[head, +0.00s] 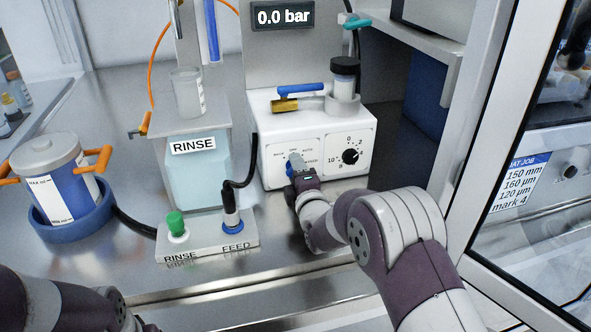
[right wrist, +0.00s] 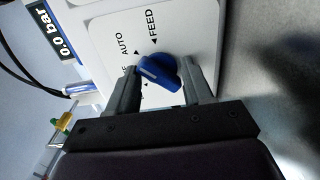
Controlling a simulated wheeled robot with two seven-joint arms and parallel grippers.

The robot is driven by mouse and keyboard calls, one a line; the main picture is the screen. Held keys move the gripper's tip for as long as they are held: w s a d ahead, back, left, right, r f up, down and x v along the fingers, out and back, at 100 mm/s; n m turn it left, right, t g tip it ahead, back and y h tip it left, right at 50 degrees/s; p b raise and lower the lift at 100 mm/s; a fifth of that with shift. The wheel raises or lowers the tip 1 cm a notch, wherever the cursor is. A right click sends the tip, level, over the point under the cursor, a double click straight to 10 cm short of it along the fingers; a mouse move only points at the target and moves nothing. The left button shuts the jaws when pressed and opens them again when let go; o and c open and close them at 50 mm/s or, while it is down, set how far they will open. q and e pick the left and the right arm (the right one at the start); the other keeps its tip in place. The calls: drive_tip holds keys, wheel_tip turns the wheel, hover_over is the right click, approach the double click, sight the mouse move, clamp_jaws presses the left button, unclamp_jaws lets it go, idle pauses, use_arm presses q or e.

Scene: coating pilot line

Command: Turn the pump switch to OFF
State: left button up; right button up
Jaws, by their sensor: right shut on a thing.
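The pump switch is a blue knob (right wrist: 158,72) on a white panel; its labels AUTO and FEED show in the right wrist view. Its white mark lies at the knob's upper-left end there, on the AUTO side; the exact setting is hard to tell. A finger partly hides the other labels. My right gripper (right wrist: 160,88) is shut on the knob, one finger at each side. In the head view the right gripper (head: 299,172) is at the front of the white pump box (head: 278,122), the knob mostly hidden. My left gripper is out of view; only its arm shows at lower left.
A RINSE container (head: 195,180) and a base with a green button (head: 176,224) stand left of the box. A blue pot with orange handles (head: 66,185) is farther left. The display (head: 283,16) reads 0.0 bar. A door frame (head: 485,125) stands at right.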

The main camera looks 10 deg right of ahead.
drive_tip(key=shift+f+n, duration=0.1)
drive_tip(key=shift+n, duration=0.6)
drive_tip(key=shift+c, duration=0.8)
drive_tip(key=n+b, duration=0.1)
drive_tip(key=n, duration=0.1)
drive_tip(key=shift+n, duration=0.3)
drive_tip(key=n, duration=0.5)
drive_tip(key=o, duration=1.3)
drive_tip(key=s, duration=0.5)
drive_tip(key=shift+d+r, duration=0.1)
drive_tip(key=shift+r, duration=0.1)
drive_tip(key=shift+s+f, duration=0.1)
drive_tip(key=shift+s, duration=0.4)
